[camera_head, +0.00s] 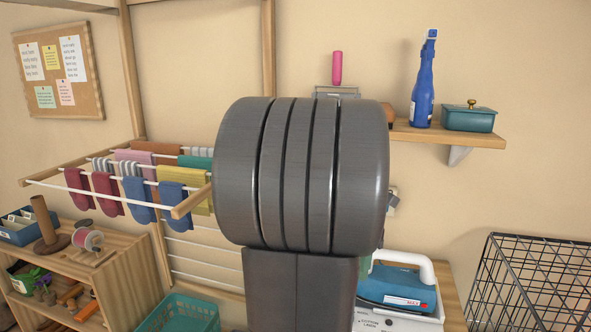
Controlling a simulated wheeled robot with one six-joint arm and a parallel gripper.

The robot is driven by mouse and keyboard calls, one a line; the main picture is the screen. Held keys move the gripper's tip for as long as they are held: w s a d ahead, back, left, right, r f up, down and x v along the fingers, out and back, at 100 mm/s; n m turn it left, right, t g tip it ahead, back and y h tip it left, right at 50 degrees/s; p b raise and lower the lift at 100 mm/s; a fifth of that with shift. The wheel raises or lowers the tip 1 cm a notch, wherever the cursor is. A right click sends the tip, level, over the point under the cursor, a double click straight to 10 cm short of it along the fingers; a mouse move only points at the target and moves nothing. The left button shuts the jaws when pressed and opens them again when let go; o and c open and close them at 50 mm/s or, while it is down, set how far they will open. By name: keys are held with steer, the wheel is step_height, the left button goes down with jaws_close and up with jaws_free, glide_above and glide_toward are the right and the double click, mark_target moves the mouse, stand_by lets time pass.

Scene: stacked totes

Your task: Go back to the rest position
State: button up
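My gripper is not in view. A dark grey part of my own arm fills the middle of the head view and hides what lies behind it. Whether my gripper holds anything cannot be seen.
A drying rack (185,208) with cloths and socks juts out at left above a wooden shelf unit (130,283). A green basket (180,314) stands low. At right are a wall shelf (470,138) with a blue spray bottle (422,90), a blue-and-white machine (393,288) and a black wire basket (535,285).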

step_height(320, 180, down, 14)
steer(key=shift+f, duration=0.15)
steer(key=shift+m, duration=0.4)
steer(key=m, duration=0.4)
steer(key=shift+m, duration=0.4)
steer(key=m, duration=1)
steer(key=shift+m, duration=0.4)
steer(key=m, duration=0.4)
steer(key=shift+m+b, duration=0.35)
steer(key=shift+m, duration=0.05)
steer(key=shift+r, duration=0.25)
